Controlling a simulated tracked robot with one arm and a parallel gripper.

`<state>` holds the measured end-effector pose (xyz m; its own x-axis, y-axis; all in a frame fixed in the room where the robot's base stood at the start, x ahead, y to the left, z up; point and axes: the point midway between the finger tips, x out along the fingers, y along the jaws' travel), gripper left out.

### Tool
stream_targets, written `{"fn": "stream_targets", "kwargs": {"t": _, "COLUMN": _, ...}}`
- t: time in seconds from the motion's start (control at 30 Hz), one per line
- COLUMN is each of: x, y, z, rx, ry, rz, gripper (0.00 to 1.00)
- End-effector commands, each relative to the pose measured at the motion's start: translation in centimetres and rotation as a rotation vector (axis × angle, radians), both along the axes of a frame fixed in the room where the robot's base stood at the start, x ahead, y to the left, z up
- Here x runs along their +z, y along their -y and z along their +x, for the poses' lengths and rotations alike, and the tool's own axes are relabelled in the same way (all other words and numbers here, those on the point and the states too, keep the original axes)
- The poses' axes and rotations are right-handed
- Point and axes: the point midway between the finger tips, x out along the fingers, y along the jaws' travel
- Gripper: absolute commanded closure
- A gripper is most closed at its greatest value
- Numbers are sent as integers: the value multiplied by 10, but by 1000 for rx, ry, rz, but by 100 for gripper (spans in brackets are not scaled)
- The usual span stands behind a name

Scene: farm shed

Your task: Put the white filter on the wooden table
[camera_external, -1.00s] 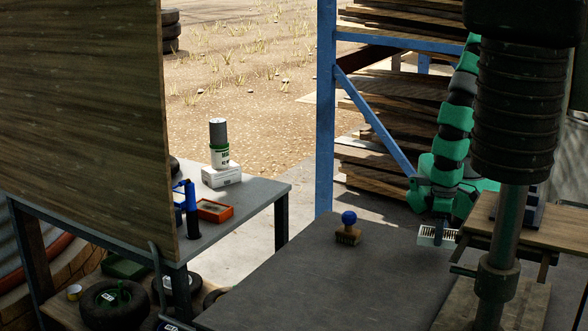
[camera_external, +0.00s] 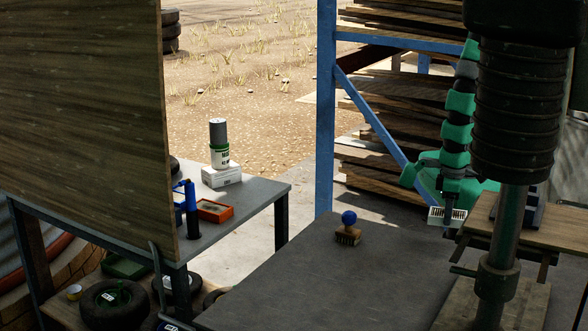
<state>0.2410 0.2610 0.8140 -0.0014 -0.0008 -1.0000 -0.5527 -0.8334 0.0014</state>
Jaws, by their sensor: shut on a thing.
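The white filter (camera_external: 436,216) is a small white box with a slatted top, at the right of the grey worktop. My gripper (camera_external: 448,212), at the end of the green and dark arm, is shut on the filter and holds it just left of the wooden table (camera_external: 483,222). The wooden table is a plank top around the dark metal column. The filter's far side is partly hidden by the gripper, and the column hides part of the wooden table.
A brush with a blue knob (camera_external: 348,228) stands on the grey worktop (camera_external: 300,275), which is otherwise largely clear. A dark object (camera_external: 533,212) sits on the wooden table. A blue rack post (camera_external: 326,110) stands behind. A side table (camera_external: 255,193) at left holds several items.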

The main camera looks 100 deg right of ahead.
Motion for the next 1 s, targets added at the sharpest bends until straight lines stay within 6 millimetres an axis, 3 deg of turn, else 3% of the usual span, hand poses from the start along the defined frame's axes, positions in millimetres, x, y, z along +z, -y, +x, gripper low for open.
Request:
{"fn": "stream_targets", "kwargs": {"t": 0.3, "x": 51, "y": -1, "z": 2, "rx": -1, "ry": 6, "rz": 6, "gripper": 64}}
{"fn": "stream_targets", "kwargs": {"t": 0.77, "x": 110, "y": -1, "z": 2, "rx": 0, "ry": 7, "rz": 4, "gripper": 64}}
{"fn": "stream_targets", "kwargs": {"t": 1.0, "x": 110, "y": -9, "z": 29, "rx": 19, "ry": 0, "rz": 1, "gripper": 64}}
